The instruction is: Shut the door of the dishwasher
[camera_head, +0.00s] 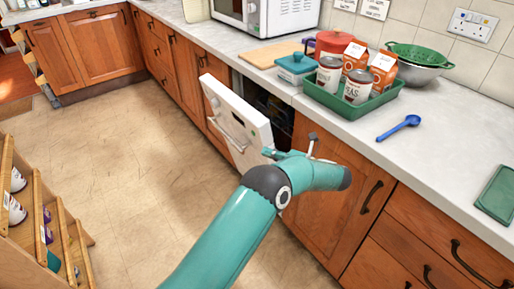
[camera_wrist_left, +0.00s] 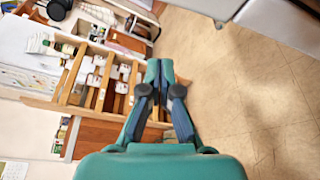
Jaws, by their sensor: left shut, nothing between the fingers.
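The white dishwasher door (camera_head: 237,118) stands partly open, tilted out from the counter front, with a dark gap (camera_head: 273,108) behind its top edge. My left gripper (camera_head: 268,153) is beside the door's near edge, pointing left in the head view; I cannot tell whether it touches the door. In the left wrist view its fingers (camera_wrist_left: 164,75) are together and hold nothing. A pale panel at the upper right there (camera_wrist_left: 280,22) seems to be the door. My right gripper is out of view.
Wooden cupboards (camera_head: 335,195) flank the dishwasher under the pale worktop (camera_head: 350,135). A green tray (camera_head: 335,108) with cans and cartons, and a blue spoon (camera_head: 399,128), lie on it. A wooden rack (camera_head: 45,225) with mugs stands left. The floor (camera_head: 130,170) between is clear.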

